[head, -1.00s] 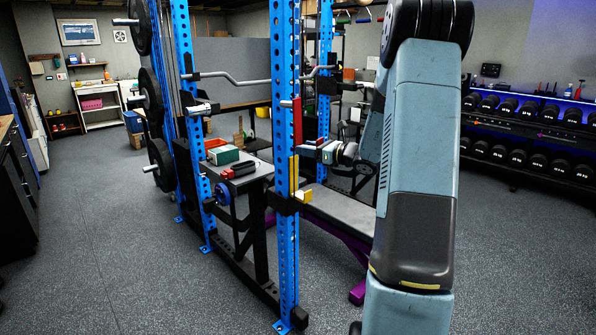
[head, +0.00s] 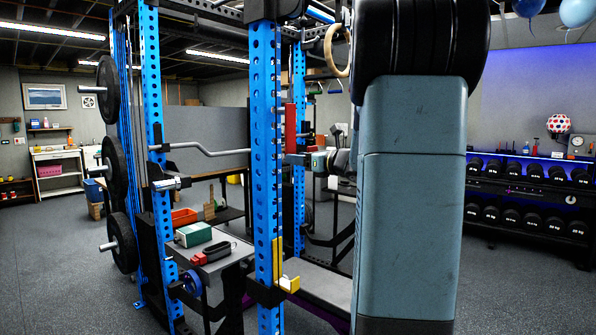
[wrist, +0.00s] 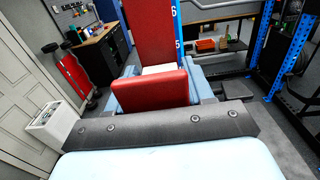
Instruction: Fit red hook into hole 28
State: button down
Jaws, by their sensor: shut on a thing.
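The red hook (head: 291,128) stands upright just right of the near blue upright (head: 265,150) in the head view. My gripper (head: 305,159) is shut on it from the right. In the wrist view the red hook (wrist: 150,38) fills the upper middle, with a red plate nearer the camera between the fingers of my gripper (wrist: 160,78). Behind it a strip of blue upright shows the numbers 5 and 6 (wrist: 177,28). Hole 28 cannot be made out. Whether the hook touches the upright cannot be told. A yellow hook (head: 289,284) sits lower on the near upright.
A bar (head: 205,149) crosses the rack behind the near upright. Below are a small table (head: 226,257) with a green box (head: 193,235) and a red-black item (head: 213,253), and a bench (head: 325,285). Dumbbell racks (head: 525,200) stand right. Floor at left is open.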

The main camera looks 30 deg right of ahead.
jog(key=shift+w+a+r, duration=0.1)
jog(key=shift+w+r, duration=0.05)
jog(key=shift+w+a, duration=0.1)
jog(key=shift+w, duration=0.3)
dwell(0.4)
jog(key=shift+w+a, duration=0.1)
jog(key=shift+w, duration=0.25)
jog(key=shift+w+a, duration=0.1)
jog(key=shift+w, duration=0.25)
jog(key=shift+x, duration=1.45)
jog(key=shift+w+a, duration=0.2)
jog(key=shift+w, duration=0.3)
